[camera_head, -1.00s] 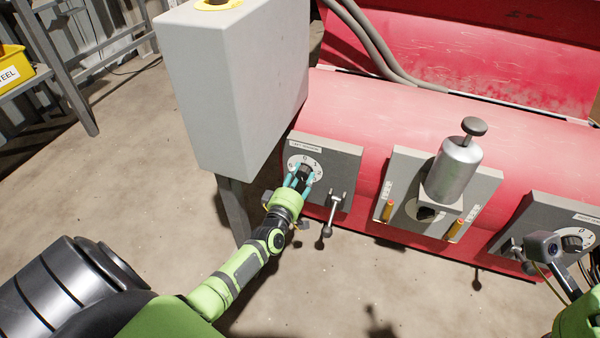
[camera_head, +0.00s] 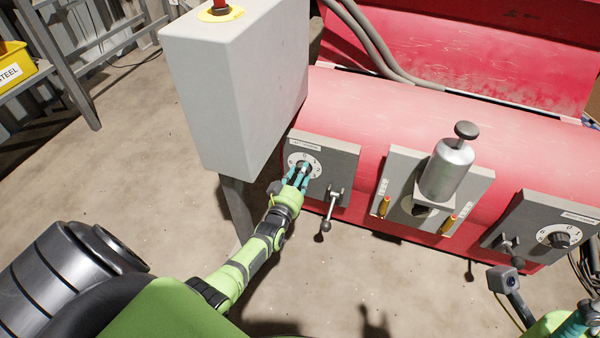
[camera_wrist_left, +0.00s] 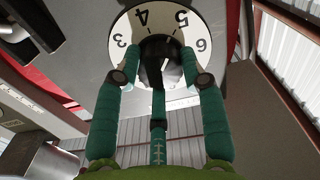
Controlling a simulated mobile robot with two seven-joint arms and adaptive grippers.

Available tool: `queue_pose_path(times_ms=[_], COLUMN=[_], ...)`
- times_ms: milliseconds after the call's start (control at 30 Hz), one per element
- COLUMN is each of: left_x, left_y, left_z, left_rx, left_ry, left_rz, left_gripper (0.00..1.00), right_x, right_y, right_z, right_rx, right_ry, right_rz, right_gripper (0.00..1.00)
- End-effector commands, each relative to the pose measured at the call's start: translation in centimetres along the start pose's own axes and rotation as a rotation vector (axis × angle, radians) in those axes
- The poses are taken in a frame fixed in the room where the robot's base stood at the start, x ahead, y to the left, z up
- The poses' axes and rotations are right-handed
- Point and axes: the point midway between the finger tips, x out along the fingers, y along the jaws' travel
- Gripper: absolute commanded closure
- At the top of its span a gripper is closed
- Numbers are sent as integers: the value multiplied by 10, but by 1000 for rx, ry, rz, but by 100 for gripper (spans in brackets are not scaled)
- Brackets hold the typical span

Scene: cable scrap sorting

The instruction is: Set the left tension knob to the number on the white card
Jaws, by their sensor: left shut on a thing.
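The left tension knob is a black knob (camera_wrist_left: 160,62) on a white numbered dial (camera_wrist_left: 124,58) in the left wrist view; the numbers 3, 4, 5 and 6 show. A pale mark shows on the knob, but I cannot tell its exact reading. My left gripper (camera_head: 298,174) is shut on the knob at the left grey panel (camera_head: 341,160), its teal fingers around it, and they hide part of the dial. My right gripper (camera_head: 588,312) shows only in part at the lower right edge; its jaw state is unclear. I cannot make out the white card.
A grey box (camera_head: 240,90) stands close behind and left of my left gripper. A lever (camera_head: 329,212) hangs beside the left dial. A silver cylinder (camera_head: 446,172) sits on the middle panel, and another dial (camera_head: 558,237) is at right. The floor in front is open.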

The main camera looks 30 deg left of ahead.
Motion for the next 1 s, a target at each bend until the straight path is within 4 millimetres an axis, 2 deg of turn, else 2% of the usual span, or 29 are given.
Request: queue_pose_path(times_ms=[33,333,867,900,933,1000], left_x=[1,2,4,4,4,4], left_y=[-5,-4,-3,-3,-3,-2], left_z=[-7,-8,-10,-11,-11,-10], left_rx=[27,132,151,151,151,150], left_ry=[15,20,25,26,26,24], left_rz=[-9,-8,-8,-8,-8,-7], left_gripper=[91,91,91,47,35,35], right_x=[2,5,5,5,5,5], right_y=[-1,-3,-4,-4,-4,-4], right_z=[0,3,5,5,5,4], right_rx=[1,1,2,2,2,2], right_ry=[-5,-29,-39,-39,-39,-39], right_rz=[-2,-7,-10,-10,-10,-10], right_gripper=[60,60,60,60,60,60])
